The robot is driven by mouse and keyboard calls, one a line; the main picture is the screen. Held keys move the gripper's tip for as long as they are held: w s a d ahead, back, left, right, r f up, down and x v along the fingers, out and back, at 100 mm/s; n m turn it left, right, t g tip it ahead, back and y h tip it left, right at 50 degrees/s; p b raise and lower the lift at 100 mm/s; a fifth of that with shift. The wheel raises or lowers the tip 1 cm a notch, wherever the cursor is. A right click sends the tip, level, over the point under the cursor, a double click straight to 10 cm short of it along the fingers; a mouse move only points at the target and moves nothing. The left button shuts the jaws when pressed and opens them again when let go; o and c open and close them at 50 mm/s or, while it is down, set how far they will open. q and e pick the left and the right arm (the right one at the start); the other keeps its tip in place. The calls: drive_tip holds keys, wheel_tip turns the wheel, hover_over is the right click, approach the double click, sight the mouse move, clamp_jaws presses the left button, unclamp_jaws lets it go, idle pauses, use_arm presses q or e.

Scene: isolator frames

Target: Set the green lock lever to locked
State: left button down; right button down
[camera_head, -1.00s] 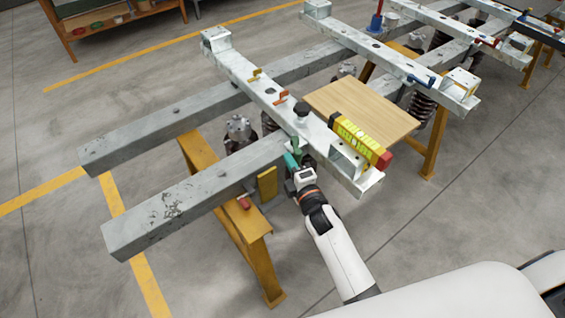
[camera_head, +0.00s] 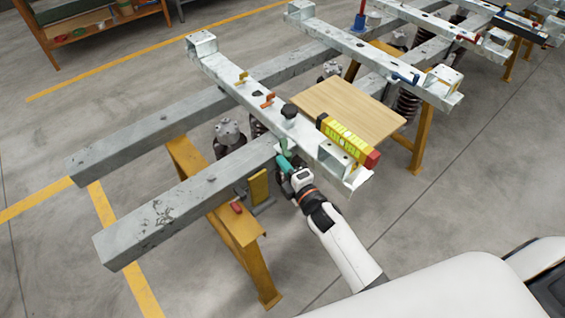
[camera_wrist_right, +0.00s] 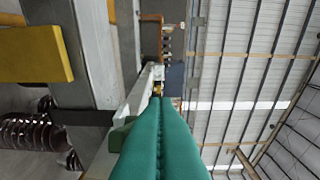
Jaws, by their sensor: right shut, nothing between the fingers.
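The green lock lever (camera_head: 282,145) sits on the near side of the pale cross beam (camera_head: 245,88), close to where it crosses the front grey beam. My right gripper (camera_head: 284,163) has teal fingers, shut and empty, with their tips right by the lever. I cannot tell whether they touch it. In the right wrist view the closed teal fingers (camera_wrist_right: 160,145) point along the beam side, and a darker green part (camera_wrist_right: 121,134), seemingly the lever, shows just left of them, partly hidden. My left gripper is not in view.
Yellow trestles (camera_head: 240,240) support the grey beams (camera_head: 180,205).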

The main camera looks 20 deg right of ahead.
drive_tip(key=shift+d, duration=0.25)
drive_tip(key=shift+s+d+n+g+y, duration=0.1)
drive_tip(key=shift+d+n+g+y, duration=0.3)
drive_tip(key=shift+d+n+y, duration=0.65)
drive_tip(key=shift+s+d+n+g+y, duration=0.1)
drive_tip(key=shift+d+n+g+y, duration=0.4)
drive_tip(key=shift+d+y, duration=1.05)
drive_tip(key=shift+w+d+r+h, duration=0.1)
drive_tip(key=shift+d+h, duration=0.15)
drive_tip(key=shift+h, duration=0.15)
